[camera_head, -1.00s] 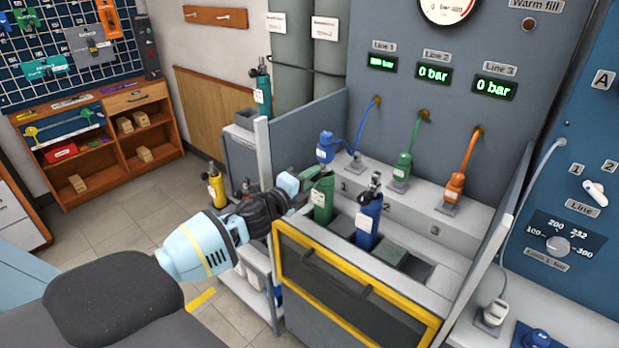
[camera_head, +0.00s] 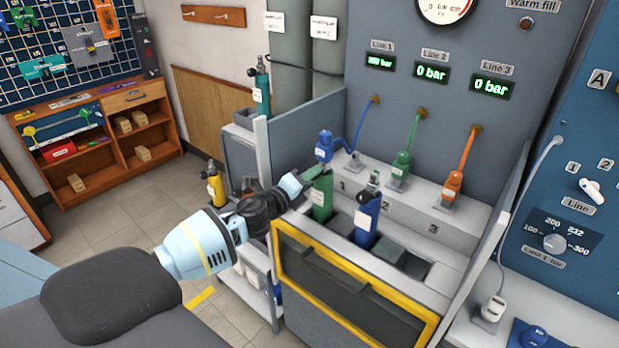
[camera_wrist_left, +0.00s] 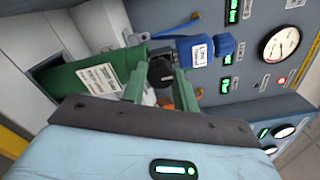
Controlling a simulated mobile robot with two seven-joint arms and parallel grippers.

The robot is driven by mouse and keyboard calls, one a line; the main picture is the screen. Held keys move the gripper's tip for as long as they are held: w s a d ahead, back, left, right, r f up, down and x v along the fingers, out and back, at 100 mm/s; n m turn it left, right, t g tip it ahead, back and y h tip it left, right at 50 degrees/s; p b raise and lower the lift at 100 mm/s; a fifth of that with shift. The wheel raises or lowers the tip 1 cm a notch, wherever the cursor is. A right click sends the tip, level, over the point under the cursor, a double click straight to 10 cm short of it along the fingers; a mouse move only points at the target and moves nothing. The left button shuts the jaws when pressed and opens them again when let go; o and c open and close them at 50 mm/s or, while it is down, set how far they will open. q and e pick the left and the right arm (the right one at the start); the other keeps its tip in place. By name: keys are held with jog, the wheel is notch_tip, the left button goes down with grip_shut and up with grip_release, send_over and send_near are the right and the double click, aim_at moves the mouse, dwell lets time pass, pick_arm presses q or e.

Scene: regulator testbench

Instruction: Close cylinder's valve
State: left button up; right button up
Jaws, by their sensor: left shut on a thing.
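A green cylinder (camera_head: 321,197) with a white label stands in the left slot of the bench. It also shows in the left wrist view (camera_wrist_left: 82,82), where its black valve knob (camera_wrist_left: 160,70) sits between my finger pads. My left gripper (camera_head: 306,181) is at the top of this cylinder and shut on the knob; its fingers (camera_wrist_left: 160,84) hide part of the valve. My right gripper is out of view.
A blue cylinder (camera_head: 368,220) stands right of the green one. Green (camera_head: 401,166) and orange (camera_head: 453,185) connectors sit on the back ledge. The Line 1 display (camera_head: 380,62) is lit; Lines 2 and 3 read 0 bar. A bench side wall (camera_head: 262,170) stands close behind my left gripper.

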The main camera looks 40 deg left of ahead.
pick_arm(q)
jog(key=o, duration=1)
jog(key=shift+s, duration=0.15)
jog(key=shift+s+a, duration=0.2)
jog(key=shift+s, duration=1.7)
jog(key=shift+s+a, duration=0.15)
jog(key=shift+s, duration=1.7)
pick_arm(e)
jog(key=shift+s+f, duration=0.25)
